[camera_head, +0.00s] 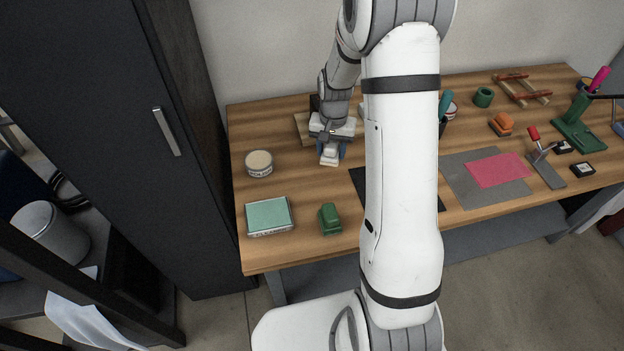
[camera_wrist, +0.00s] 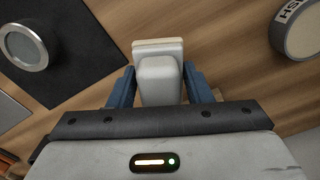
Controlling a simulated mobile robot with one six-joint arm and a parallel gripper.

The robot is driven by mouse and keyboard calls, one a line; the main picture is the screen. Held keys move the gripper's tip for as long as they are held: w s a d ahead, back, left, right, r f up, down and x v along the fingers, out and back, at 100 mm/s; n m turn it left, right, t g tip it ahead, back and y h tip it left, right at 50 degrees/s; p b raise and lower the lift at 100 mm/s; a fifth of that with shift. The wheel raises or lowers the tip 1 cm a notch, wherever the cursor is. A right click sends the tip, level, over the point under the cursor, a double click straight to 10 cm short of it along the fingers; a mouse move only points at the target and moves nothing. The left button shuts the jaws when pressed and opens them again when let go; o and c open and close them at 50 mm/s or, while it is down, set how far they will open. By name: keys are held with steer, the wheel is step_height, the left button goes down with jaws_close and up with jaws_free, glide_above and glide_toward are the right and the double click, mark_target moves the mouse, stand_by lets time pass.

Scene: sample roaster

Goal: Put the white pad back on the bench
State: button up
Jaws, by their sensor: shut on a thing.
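The white pad (camera_wrist: 158,80) shows in the wrist view as a pale block with a rounded grip and a wider, cream-edged base. My gripper (camera_wrist: 159,86) is shut on it, with a blue finger on each side of the grip. In the head view my gripper (camera_head: 330,150) points down over the left part of the wooden bench (camera_head: 290,245). The pad's pale end (camera_head: 329,159) shows below the fingers there. I cannot tell whether its base touches the bench or hangs just above it.
A round labelled tin (camera_head: 259,163) stands left of my gripper. A teal-topped box (camera_head: 268,215) and a green block-like object (camera_head: 329,218) lie toward the front edge. A black mat (camera_head: 371,186) is to the right, partly hidden by my arm. Bare wood lies between these.

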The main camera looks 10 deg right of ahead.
mark_target(314, 173)
steer(key=a+r+m+b, duration=0.3)
steer(key=a+m+b, duration=0.2)
steer(key=m, duration=0.4)
steer(key=f, duration=0.3)
steer(key=f+b, duration=0.1)
steer(key=f, duration=0.5)
steer(key=shift+w+d+f, duration=0.2)
steer(key=shift+w+d, duration=0.05)
steer(key=shift+w, duration=0.05)
steer(key=shift+f+b, duration=0.1)
steer(key=shift+b, duration=0.2)
steer(key=o, duration=1)
steer(key=shift+c, duration=0.2)
